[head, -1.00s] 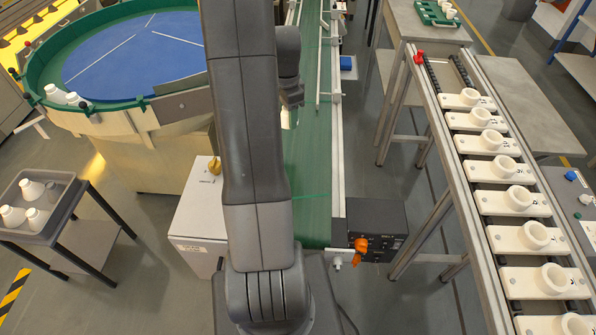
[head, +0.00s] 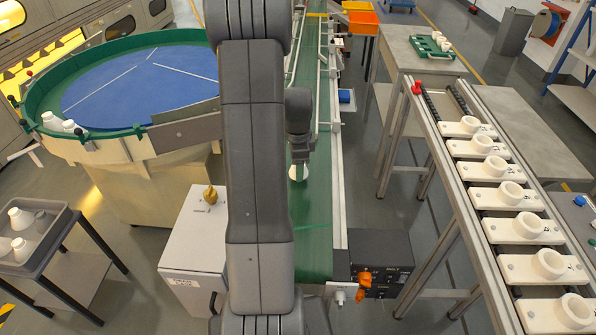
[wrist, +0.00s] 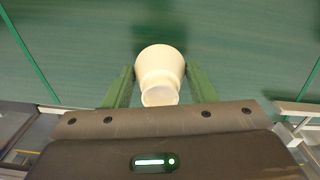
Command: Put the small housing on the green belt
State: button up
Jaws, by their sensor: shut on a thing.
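The small white housing (wrist: 160,72) is between the two green fingers of my gripper (wrist: 158,88) in the wrist view, and the fingers are shut on it. The green belt (wrist: 60,30) fills the background behind it. I cannot tell whether the housing touches the belt. In the head view the green belt (head: 313,215) runs away from me, and the housing (head: 298,172) shows as a white patch over it, below my wrist. My arm hides part of the belt's left side.
A round feeder with a blue disc (head: 140,85) stands left, with white housings (head: 60,122) on its rim. A grey bin (head: 35,245) holds several housings. A rail with white carriers (head: 505,195) is at right. A control box (head: 380,255) stands beside the belt's near end.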

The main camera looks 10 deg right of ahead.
jog(key=shift+f, duration=0.95)
jog(key=shift+f, duration=0.1)
jog(key=o, duration=0.9)
jog(key=shift+f, duration=0.1)
jog(key=shift+o, duration=0.2)
notch_tip(320, 180, up, 12)
jog(key=shift+r+p, duration=0.2)
jog(key=shift+p, duration=0.15)
